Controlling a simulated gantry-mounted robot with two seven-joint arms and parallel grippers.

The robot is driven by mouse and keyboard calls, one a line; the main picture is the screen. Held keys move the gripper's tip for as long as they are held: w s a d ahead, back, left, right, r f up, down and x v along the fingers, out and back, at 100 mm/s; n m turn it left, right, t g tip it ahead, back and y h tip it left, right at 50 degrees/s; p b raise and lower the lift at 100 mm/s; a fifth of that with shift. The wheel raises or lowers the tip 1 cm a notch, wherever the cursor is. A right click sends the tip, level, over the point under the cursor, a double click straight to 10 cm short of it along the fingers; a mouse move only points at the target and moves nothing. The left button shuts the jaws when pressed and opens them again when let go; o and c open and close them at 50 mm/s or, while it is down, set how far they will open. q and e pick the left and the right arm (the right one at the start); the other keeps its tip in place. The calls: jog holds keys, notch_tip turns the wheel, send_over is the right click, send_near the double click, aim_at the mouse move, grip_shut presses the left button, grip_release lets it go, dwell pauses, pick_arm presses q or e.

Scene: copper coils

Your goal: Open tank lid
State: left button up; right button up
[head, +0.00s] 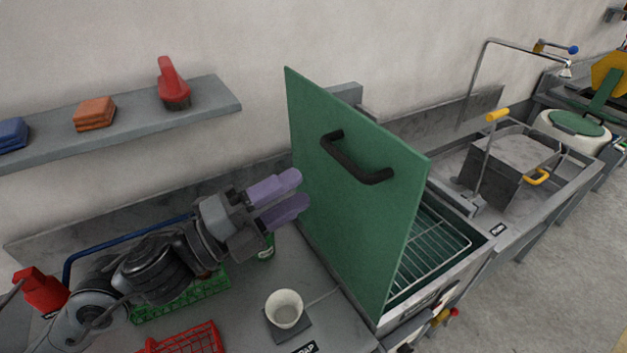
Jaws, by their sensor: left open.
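My right gripper does not show.
A white cup (285,309) on a small dark plate, a green basket (185,300) and a red basket (190,340) are on the counter below my left arm. A shelf (130,124) runs along the wall. A sink with a grey box (500,175) lies right of the tank.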

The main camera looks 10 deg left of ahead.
pick_arm(q)
jog(key=shift+v, duration=1.75)
jog(key=shift+s+r, duration=0.1)
jog(key=shift+s, duration=0.05)
